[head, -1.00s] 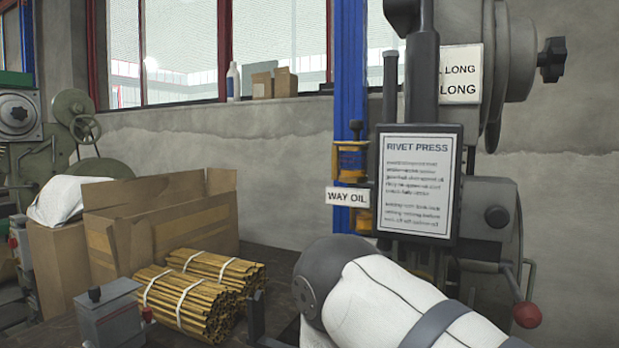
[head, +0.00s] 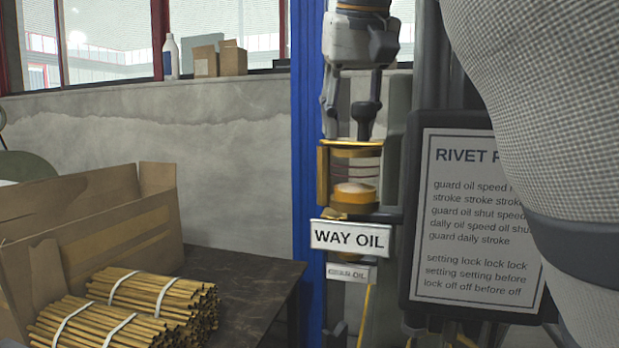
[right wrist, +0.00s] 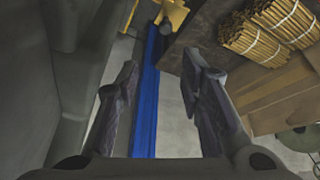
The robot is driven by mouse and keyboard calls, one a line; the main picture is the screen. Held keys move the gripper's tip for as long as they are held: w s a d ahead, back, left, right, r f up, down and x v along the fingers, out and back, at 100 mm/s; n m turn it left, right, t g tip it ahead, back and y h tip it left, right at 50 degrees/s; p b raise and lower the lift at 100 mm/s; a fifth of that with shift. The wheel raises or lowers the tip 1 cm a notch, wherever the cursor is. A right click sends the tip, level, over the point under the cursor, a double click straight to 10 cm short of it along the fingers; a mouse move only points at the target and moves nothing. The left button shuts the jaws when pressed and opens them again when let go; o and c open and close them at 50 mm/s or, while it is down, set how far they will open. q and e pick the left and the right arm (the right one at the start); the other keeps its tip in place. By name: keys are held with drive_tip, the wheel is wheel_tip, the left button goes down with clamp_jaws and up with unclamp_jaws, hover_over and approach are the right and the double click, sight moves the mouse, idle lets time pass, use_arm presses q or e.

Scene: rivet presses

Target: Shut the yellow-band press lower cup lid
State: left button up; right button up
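A glass oil cup (head: 368,166) with gold-yellow rims and an amber base stands against the press beside the blue post. A narrow upright gold plate (head: 322,175) stands along its left side; I cannot tell whether this is its lid. My right gripper (head: 348,133) hangs pointing down directly over the cup, fingers apart, with its tips close to the top rim; contact is unclear. The right wrist view also shows the gripper (right wrist: 160,72) open, with nothing between its fingers. A WAY OIL sign (head: 350,237) partly hides what is below. My left gripper is out of view.
The blue post (head: 308,120) rises just left of the cup. A rivet press notice board (head: 480,215) is close on the right, partly covered by my arm. Bundled rods (head: 125,310) and a cardboard box (head: 85,235) sit on the bench at left.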

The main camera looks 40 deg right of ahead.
drive_tip(key=shift+y, duration=0.3)
drive_tip(key=x, duration=0.3)
drive_tip(key=s+x, duration=0.1)
drive_tip(key=x, duration=0.2)
drive_tip(key=a+x, duration=0.1)
drive_tip(key=x, duration=0.3)
drive_tip(key=shift+s+d+f, duration=0.1)
drive_tip(key=shift+s+f, duration=0.05)
drive_tip(key=shift+f, duration=0.3)
drive_tip(key=shift+c, duration=0.2)
clamp_jaws()
